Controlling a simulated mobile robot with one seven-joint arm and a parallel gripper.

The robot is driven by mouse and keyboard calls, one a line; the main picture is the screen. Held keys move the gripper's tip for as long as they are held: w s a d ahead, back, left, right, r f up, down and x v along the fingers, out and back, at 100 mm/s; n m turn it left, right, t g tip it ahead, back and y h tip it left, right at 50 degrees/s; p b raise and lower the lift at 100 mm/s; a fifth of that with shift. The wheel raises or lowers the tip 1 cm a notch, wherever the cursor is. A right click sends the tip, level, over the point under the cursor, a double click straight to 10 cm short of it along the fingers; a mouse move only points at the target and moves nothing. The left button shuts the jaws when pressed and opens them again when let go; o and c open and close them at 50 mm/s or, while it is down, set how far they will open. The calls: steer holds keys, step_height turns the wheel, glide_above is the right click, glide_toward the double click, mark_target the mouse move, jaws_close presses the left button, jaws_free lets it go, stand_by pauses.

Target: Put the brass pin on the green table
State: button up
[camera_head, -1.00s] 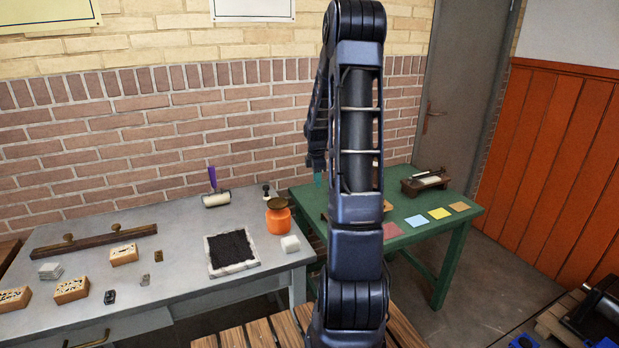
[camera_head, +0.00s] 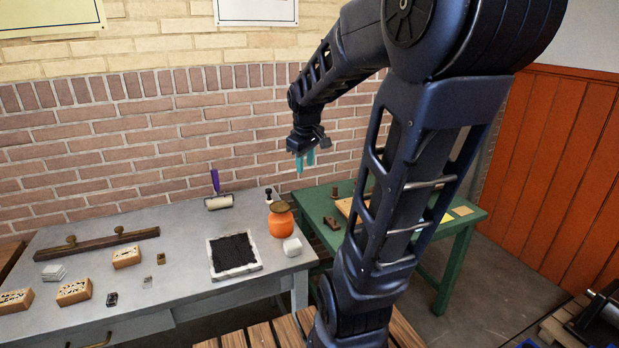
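The green table (camera_head: 313,204) stands on the right against the brick wall, and my arm hides much of its top. My gripper (camera_head: 305,160) hangs in the air near the wall, above the back left of the green table. Its two teal fingertips point down with a gap between them, and I see nothing held. Two small brass-coloured pieces, one (camera_head: 161,258) behind the other (camera_head: 147,282), lie on the grey table; I cannot tell whether either is the brass pin.
The grey table (camera_head: 190,235) also bears an orange jar (camera_head: 281,222), a black-filled tray (camera_head: 233,254), a roller (camera_head: 219,201) and a long bar (camera_head: 97,243). Small brown pieces (camera_head: 331,223) and a wooden board (camera_head: 346,207) occupy the green table's left part.

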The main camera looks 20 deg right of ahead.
steer(key=s+a+r+m, duration=0.1)
steer(key=s+a+m, duration=0.1)
steer(key=s, duration=0.4)
steer(key=s+a+m+t+y, duration=0.1)
steer(key=s+a+m, duration=0.1)
steer(key=s, duration=0.5)
steer(key=shift+r+m+t, duration=0.3)
steer(key=shift+r+m, duration=0.05)
steer(key=shift+m, duration=0.45)
steer(key=shift+s, duration=0.1)
stand_by(1.0)
